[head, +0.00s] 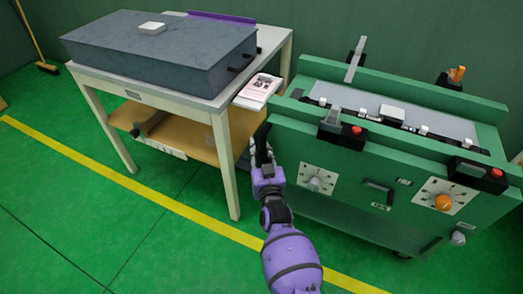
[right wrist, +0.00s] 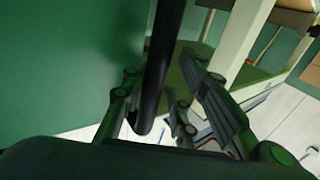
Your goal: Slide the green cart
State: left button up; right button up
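The green cart (head: 335,205) stands at the right in the head view, with knobs, small panels and a dark handle on its front. My right gripper (head: 263,158) is at the cart's near left corner, pointing away from the camera. In the right wrist view, a dark bar (right wrist: 160,75) runs between the fingers of my right gripper (right wrist: 165,90), beside the cart's green side (right wrist: 70,75). The fingers stand apart, with a gap visible beside the bar. Whether either finger touches it is unclear. My left gripper is not in view.
A white-framed table (head: 222,165) with a large grey box (head: 160,50) stands left of the cart. A booklet (head: 259,88) lies between them. A yellow line (head: 150,193) crosses the green floor. The floor at the front left is clear.

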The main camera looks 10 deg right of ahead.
jog(key=shift+d, duration=0.1)
jog(key=shift+s, duration=0.2)
jog(key=s, duration=1.1)
jog(key=shift+s, duration=0.3)
jog(key=shift+f, duration=0.1)
